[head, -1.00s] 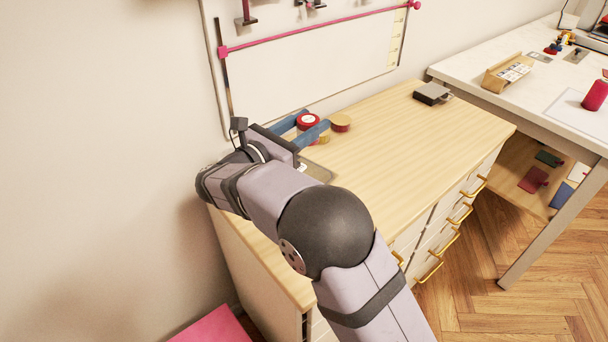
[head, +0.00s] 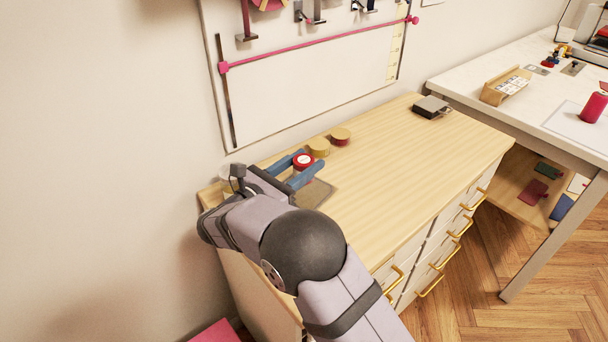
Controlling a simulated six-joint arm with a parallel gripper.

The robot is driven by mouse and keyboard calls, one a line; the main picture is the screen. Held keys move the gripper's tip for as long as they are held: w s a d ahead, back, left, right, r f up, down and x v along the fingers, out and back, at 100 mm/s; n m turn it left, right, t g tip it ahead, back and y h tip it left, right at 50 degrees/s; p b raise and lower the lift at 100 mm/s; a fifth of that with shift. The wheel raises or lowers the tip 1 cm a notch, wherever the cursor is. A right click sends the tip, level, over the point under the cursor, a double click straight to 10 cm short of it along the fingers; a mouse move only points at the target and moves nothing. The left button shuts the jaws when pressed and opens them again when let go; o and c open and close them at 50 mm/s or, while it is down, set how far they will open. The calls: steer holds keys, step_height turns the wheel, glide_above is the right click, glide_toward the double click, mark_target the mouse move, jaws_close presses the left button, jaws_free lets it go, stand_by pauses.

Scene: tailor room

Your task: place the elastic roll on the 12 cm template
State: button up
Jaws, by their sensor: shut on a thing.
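My gripper (head: 299,168) has blue fingers and is shut on a red roll with a white centre (head: 303,160), which I take to be the elastic roll. It is at the back left of the wooden cabinet top. A flat grey-brown plate (head: 318,193) lies just in front of the fingers, partly hidden by my arm; it may be the 12 cm template, but no marking on it is readable. I cannot tell how high the roll is held or whether it overlaps the plate.
Two round pieces with tan tops (head: 319,145) (head: 340,134) stand just behind the held roll. A dark grey box (head: 431,107) sits at the far right of the cabinet top (head: 400,165). The middle is clear. A wall panel (head: 310,90) rises behind.

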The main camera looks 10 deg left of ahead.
steer(key=shift+f, duration=1.8)
steer(key=shift+f, duration=0.2)
steer(key=o, duration=1)
steer(key=shift+r, duration=0.15)
steer(key=b+v, duration=0.1)
steer(key=v, duration=1.1)
steer(key=shift+r, duration=0.1)
